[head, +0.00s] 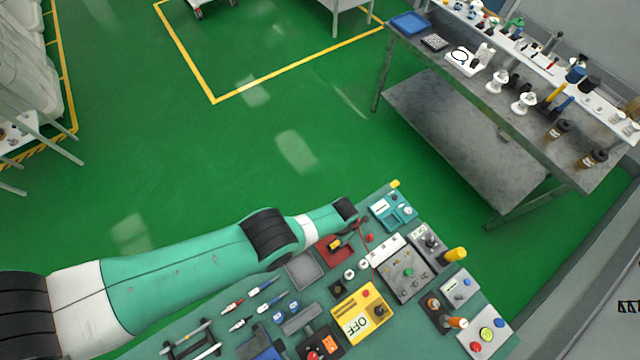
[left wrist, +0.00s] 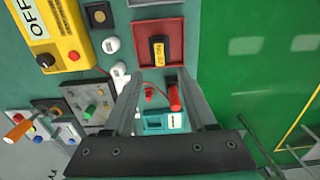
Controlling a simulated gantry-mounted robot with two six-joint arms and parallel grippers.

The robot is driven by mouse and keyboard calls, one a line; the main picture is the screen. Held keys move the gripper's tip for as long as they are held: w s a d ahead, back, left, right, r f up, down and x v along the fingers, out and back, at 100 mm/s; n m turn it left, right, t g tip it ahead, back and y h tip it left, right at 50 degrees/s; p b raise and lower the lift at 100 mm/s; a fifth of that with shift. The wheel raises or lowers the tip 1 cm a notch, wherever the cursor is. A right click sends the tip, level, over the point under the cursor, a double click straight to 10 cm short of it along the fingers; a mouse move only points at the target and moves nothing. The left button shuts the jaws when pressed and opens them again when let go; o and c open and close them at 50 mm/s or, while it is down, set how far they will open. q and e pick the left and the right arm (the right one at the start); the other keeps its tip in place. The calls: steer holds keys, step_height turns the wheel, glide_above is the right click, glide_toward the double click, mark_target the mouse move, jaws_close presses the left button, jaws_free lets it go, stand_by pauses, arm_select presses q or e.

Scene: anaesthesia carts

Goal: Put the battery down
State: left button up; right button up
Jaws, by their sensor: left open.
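A black battery with a yellow label (left wrist: 159,51) lies in a square red tray (left wrist: 180,40) on the green bench. My left gripper (left wrist: 158,80) is open. Its two fingers point toward the tray's near edge, apart from each other, with the battery just beyond their tips; whether they touch anything I cannot tell. In the head view, my left arm reaches over the bench from the left, and its fingers are hard to make out. My right gripper is not in view.
A red cylinder (left wrist: 174,97) with a red wire sits near the fingers, beside a teal device (head: 393,210). A yellow OFF box (head: 362,312), a grey tray (head: 304,271) and several panels crowd the bench. A grey table (head: 450,60) stands at the back right.

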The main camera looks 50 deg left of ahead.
arm_select(q)
steer(key=shift+r, duration=0.2)
steer(key=shift+d, duration=0.1)
steer(key=w+r+t, duration=0.9)
steer(key=w+r, duration=1.4)
steer(key=r, duration=0.2)
step_height(320, 180, up, 20)
steer(key=w+t+h, duration=0.1)
steer(key=w+t, duration=0.2)
steer(key=t, duration=0.3)
steer(key=s+a+r+t, duration=0.1)
steer(key=s+r+t, duration=0.25)
steer(key=r, duration=0.55)
steer(key=s+a+r+t, duration=0.15)
steer(key=s+r, duration=0.25)
steer(key=r, duration=0.6)
steer(key=s+r+t, duration=0.7)
steer(key=s+r, duration=0.9)
steer(key=s, duration=0.3)
steer(key=shift+s+a+n, duration=0.3)
steer(key=shift+a+n, duration=0.1)
